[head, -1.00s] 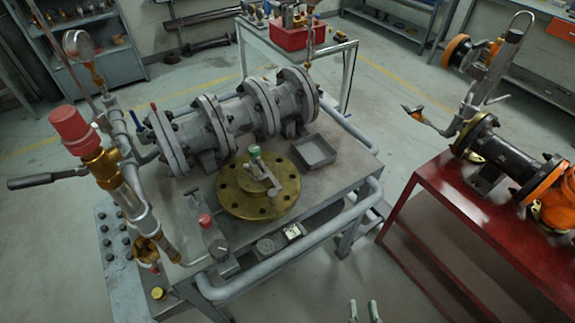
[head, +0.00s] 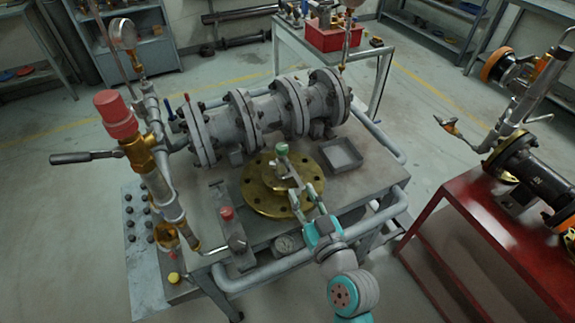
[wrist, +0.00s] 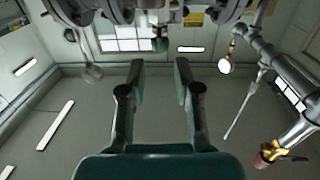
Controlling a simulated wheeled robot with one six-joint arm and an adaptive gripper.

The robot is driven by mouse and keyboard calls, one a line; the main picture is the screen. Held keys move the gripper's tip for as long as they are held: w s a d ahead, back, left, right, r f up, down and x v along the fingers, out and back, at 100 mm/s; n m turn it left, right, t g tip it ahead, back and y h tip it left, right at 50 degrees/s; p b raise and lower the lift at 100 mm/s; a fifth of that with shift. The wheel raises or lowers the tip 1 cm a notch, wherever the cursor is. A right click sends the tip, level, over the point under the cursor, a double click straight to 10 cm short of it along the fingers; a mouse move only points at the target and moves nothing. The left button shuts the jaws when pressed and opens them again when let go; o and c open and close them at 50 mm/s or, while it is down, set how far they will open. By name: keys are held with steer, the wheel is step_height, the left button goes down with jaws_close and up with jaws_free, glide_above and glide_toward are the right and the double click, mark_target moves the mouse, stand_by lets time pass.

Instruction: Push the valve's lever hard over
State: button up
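The valve's lever (head: 286,169) is a grey metal handle on the round brass flange (head: 255,197), topped by a green knob (head: 282,149). My gripper (head: 306,193) is at the near right edge of the flange, pointing towards the lever. In the wrist view, which looks upside down, my gripper (wrist: 160,65) is open with a clear gap between its fingers. The green knob (wrist: 160,44) shows beyond the fingertips, in line with the gap. Nothing is held. The near end of the lever is hard to tell from my fingers in the head view.
Grey flanged pipe (head: 265,117) runs behind the brass flange. A grey tray (head: 341,155) sits to its right and a red-knobbed fitting (head: 230,222) to its left. A red-capped brass valve (head: 118,115) stands at far left. A pipe rail (head: 375,222) edges the bench.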

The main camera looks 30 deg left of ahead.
mark_target(289, 170)
steer(key=x, duration=1)
steer(key=shift+w+a, duration=0.1)
steer(key=shift+w, duration=0.05)
jaws_close()
